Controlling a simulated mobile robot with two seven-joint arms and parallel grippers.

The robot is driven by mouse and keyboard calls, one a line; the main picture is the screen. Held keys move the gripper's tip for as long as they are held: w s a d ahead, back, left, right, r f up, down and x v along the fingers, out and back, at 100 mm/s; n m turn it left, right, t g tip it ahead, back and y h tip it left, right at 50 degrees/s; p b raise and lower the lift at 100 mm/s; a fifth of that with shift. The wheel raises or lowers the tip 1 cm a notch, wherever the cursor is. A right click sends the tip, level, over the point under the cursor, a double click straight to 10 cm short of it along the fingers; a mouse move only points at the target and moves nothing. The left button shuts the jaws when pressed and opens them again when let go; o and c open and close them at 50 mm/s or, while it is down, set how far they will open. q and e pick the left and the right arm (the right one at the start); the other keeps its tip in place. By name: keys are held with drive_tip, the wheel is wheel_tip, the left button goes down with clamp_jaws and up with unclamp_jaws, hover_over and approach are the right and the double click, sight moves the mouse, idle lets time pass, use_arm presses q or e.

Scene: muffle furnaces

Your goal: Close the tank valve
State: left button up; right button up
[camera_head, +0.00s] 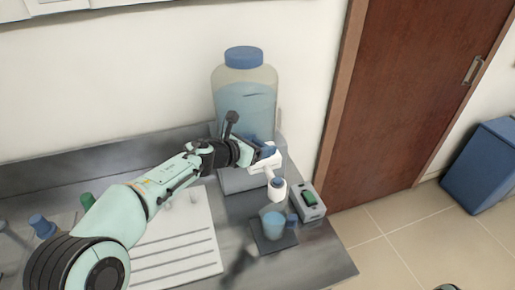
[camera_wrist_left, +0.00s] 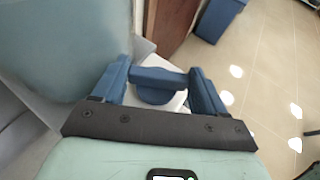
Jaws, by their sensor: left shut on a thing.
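The tank (camera_head: 247,100) is a large translucent bottle of bluish liquid with a blue cap, standing against the wall at the back of the counter. A white spigot (camera_head: 277,190) sticks out from its lower front. My left gripper (camera_head: 268,154) is at the top of this spigot. In the left wrist view, the blue valve handle (camera_wrist_left: 158,78) lies across between the two blue fingers, and the gripper is shut on it. The white valve body shows below the handle. In the head view, my gripper partly hides the valve. My right gripper is not in view.
A blue cup (camera_head: 273,226) stands on a dark square plate (camera_head: 262,246) below the spigot. A grey box with a green switch (camera_head: 309,199) is right of it. A white grooved board (camera_head: 180,255) and capped bottles (camera_head: 42,226) lie left. The counter's right edge is close.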

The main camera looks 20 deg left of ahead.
use_arm(q)
drive_tip(key=n+y, duration=0.2)
drive_tip(key=y, duration=0.1)
drive_tip(key=shift+s+d+n+t, duration=0.15)
drive_tip(key=shift+d+n+t, duration=0.25)
drive_tip(key=shift+a+f+n+y, duration=0.1)
drive_tip(key=shift+n+y, duration=0.4)
drive_tip(key=shift+y, duration=0.1)
drive_tip(key=n+y, duration=0.1)
drive_tip(key=y, duration=0.1)
drive_tip(key=n+y, duration=0.2)
drive_tip(key=shift+d, duration=0.35)
drive_tip(key=n+y, duration=0.2)
drive_tip(key=shift+d+n+y+p, duration=0.15)
drive_tip(key=shift+n+y+p, duration=0.25)
drive_tip(key=shift+w+n+g+y+p, duration=0.2)
drive_tip(key=shift+n+g+y+p, duration=0.65)
drive_tip(key=shift+n+y, duration=0.45)
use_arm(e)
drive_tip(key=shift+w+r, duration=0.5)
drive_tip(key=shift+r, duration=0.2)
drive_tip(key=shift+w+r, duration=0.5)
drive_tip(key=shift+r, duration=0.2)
use_arm(q)
drive_tip(key=o, duration=1.1)
drive_tip(key=shift+c, duration=0.2)
